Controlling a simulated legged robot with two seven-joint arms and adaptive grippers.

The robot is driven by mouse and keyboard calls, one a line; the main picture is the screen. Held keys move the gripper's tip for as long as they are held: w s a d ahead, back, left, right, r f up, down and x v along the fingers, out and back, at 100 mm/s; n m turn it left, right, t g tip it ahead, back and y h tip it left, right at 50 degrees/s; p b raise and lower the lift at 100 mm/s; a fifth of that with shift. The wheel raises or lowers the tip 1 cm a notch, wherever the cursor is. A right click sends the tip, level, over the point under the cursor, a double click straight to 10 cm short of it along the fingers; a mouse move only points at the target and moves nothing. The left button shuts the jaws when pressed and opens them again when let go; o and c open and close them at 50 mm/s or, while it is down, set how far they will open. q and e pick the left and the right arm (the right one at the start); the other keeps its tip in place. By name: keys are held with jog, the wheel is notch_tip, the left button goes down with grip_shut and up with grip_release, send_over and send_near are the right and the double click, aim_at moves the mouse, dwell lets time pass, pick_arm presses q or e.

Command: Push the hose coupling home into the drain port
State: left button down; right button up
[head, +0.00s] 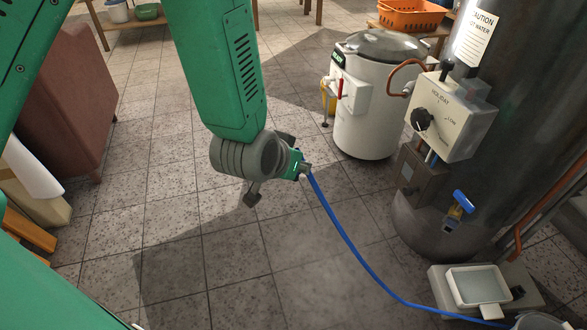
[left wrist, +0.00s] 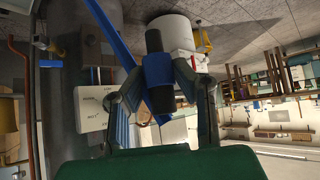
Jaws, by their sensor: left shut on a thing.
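My left gripper (head: 293,165) hangs in mid-air near the middle of the head view, left of the dark tank. In the left wrist view the two fingers (left wrist: 160,78) are closed on the hose coupling (left wrist: 158,70), a dark cylinder with a blue band. In the head view only the coupling's end (head: 304,169) shows, with the blue hose (head: 345,240) running from it down to the lower right. A valve with a blue handle (head: 461,203) sits low on the tank; I cannot tell whether it is the drain port. The coupling is well apart from it. My right gripper is not seen.
The dark tank (head: 520,120) carries a control box (head: 455,118) and copper pipe. A white lidded drum (head: 372,115) stands behind. A shallow tray (head: 478,284) and a container rim (head: 541,321) are at lower right.

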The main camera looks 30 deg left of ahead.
pick_arm(q)
jog(key=w+d+f+m+h, duration=0.2)
jog(key=w+d+f+m, duration=0.25)
jog(key=d+m, duration=0.35)
jog(key=w+d+f+m+h, duration=0.1)
jog(key=w+d+f+m, duration=0.3)
jog(key=d+f+m, duration=0.45)
jog(key=s+d+f+m+h, duration=0.1)
jog(key=d+f+m+h, duration=0.4)
jog(key=d+m, duration=0.4)
jog(key=s+d+f+m+h, duration=0.1)
jog(key=d+f+m+h, duration=0.4)
jog(key=d, duration=0.6)
jog(key=shift+m+y, duration=0.5)
jog(key=shift+m, duration=0.15)
jog(key=shift+w+d, duration=0.15)
jog(key=shift+w, duration=2.55)
jog(key=shift+a+r, duration=0.2)
jog(key=shift+a, duration=0.1)
